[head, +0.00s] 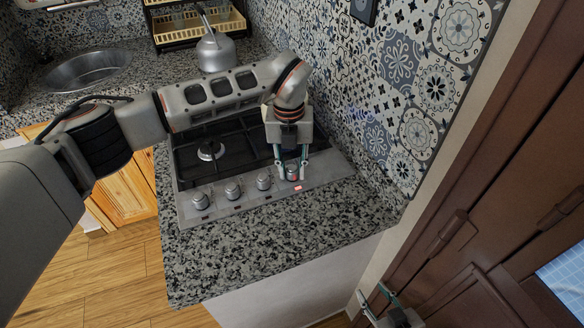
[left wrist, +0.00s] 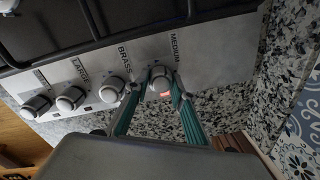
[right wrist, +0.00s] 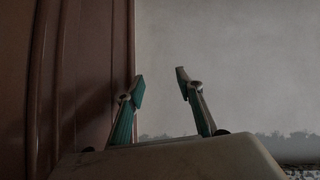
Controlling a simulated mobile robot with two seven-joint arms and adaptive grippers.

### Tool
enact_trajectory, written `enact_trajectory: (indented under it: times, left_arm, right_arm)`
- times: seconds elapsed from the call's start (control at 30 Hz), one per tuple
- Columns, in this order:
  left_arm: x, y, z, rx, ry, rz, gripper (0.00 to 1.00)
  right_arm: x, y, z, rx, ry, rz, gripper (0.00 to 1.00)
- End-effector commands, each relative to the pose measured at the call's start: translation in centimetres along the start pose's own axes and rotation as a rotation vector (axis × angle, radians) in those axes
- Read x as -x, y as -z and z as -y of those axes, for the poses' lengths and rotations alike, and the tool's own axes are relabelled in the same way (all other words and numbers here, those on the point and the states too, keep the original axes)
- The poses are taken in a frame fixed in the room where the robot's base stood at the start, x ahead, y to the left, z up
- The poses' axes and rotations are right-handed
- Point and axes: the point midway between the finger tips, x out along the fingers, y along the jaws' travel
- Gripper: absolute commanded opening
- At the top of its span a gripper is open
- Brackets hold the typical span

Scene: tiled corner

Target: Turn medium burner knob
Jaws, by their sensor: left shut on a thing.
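The medium burner knob (head: 292,173) is the rightmost in the row on the stove's front strip in the head view. In the left wrist view the knob (left wrist: 160,82) sits beside the printed word MEDIUM, with a red light next to it. My left gripper (head: 291,172) comes down over the knob with its fingers on either side, shut on it. The fingers of my left gripper (left wrist: 158,92) also show around the knob in the left wrist view. My right gripper (right wrist: 160,85) is open and empty in front of a pale wall; it shows at the bottom of the head view (head: 384,300).
Several other knobs (head: 232,190) stand in a row left of the medium knob. Black grates (head: 190,165) cover the stove. A kettle (head: 214,50) stands behind, and a sink (head: 88,70) is at the back left. A brown wooden door (head: 500,170) is at the right.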

Motion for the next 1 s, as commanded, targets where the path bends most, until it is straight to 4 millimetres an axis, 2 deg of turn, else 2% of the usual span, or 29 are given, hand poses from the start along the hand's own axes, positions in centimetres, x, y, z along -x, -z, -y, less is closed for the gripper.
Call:
enact_trajectory:
  times: [0.27,0.7,1.0]
  left_arm:
    - [0.0,-0.1,-0.1,-0.134,-0.001,-0.002,0.03]
    - [0.1,-0.2,-0.2,-0.533,-0.002,-0.016,0.03]
    - [0.1,-0.2,-0.1,-0.773,-0.001,-0.026,0.03]
  right_arm:
    - [-0.3,0.2,0.3,-0.002,0.004,-0.012,0.36]
    - [-0.6,0.7,1.4,0.002,0.025,-0.036,0.36]
    - [-0.6,1.5,1.3,0.005,0.024,-0.052,0.36]
